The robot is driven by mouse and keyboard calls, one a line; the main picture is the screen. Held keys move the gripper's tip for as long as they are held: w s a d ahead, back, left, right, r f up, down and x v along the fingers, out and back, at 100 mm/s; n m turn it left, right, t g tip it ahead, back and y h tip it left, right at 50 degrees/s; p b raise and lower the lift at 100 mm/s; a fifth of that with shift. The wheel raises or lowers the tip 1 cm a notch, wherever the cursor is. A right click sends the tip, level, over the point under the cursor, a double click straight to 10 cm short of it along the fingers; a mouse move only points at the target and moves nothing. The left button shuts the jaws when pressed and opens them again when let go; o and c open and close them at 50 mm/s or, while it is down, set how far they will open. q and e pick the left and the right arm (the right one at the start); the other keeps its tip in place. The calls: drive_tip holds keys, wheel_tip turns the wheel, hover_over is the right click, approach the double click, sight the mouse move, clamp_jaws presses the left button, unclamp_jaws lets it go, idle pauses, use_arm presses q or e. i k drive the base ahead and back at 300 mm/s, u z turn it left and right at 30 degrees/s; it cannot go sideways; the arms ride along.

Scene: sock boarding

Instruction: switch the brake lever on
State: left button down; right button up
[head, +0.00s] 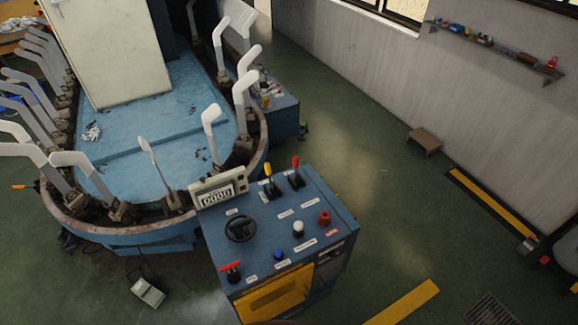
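A blue control console (335,205) stands in the lower middle of the head view. Near its back edge are a yellow-topped lever (268,172) and a red-topped lever (296,168), both standing up from dark bases. A red-handled switch (231,270) sits at the front left corner of the top. The labels are too small to read, so I cannot tell which one is the brake lever. Neither of my grippers is in view.
The console also holds a black handwheel (240,228), a counter display (218,195), and blue, white and red knobs. Behind it is an oval blue machine (150,150) with several white sock forms. The floor to the right is mostly clear, with a small brown step (424,140).

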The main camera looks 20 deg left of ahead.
sight(295, 161)
drive_tip(key=z, duration=0.55)
drive_tip(key=k, duration=0.6)
drive_tip(key=z, duration=0.55)
drive_tip(key=i, duration=1.1)
drive_tip(key=u, duration=1.05)
drive_tip(key=i, duration=0.4)
drive_tip(key=u, duration=0.4)
